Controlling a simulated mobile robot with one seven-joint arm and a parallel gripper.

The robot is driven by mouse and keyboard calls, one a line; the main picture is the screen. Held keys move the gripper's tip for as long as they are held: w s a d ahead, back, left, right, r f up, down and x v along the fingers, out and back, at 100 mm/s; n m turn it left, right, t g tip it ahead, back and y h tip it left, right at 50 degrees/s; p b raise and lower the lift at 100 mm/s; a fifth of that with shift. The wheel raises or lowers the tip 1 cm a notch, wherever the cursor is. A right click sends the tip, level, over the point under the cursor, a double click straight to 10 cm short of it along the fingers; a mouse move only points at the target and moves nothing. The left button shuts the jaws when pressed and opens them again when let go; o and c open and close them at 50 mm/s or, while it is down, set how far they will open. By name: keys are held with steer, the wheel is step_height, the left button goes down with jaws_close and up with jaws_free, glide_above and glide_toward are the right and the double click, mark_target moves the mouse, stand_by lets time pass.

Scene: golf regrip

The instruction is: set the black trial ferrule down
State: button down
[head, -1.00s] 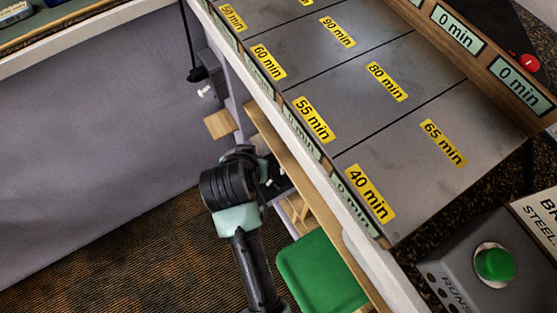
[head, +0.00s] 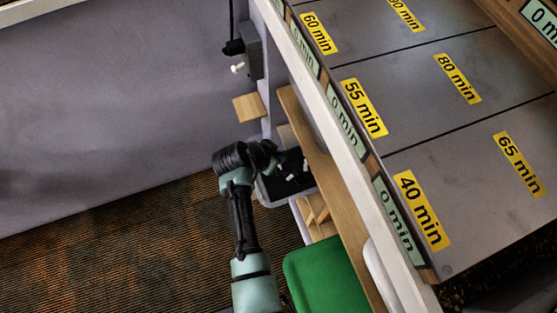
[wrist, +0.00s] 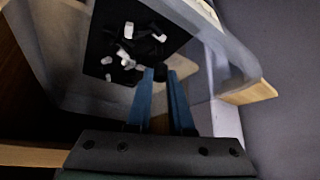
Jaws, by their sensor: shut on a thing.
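My gripper (wrist: 165,82) has two blue fingers and is shut on a small black thing, likely the black trial ferrule (wrist: 160,72), which shows dark at the fingertips. They are over the near edge of a grey bin (wrist: 75,75) with a black floor (wrist: 98,62). Several small white pieces (wrist: 126,58) lie on that floor. The gap between ferrule and floor cannot be judged. In the head view the bin (head: 264,192) sits under the bench edge beside my wrist, and my fingers are mostly hidden there.
A small wooden block (head: 248,107) juts out beyond the bin; it also shows in the wrist view (wrist: 250,94). A green pad (head: 325,280) and wooden pieces (head: 317,208) lie nearer. The grey bench top (head: 420,110) with yellow minute labels is at right.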

steer(key=shift+f+b, duration=0.55)
steer(key=shift+f, duration=1.1)
steer(key=shift+f, duration=0.2)
steer(key=c, duration=0.8)
jaws_free()
steer(key=shift+r, duration=0.1)
steer(key=shift+r, duration=0.1)
steer(key=shift+s+a+r, duration=0.1)
steer(key=shift+r, duration=0.2)
steer(key=p+v, duration=0.4)
steer(key=v, duration=0.7)
steer(key=shift+a+r, duration=0.1)
steer(key=shift+r, duration=0.1)
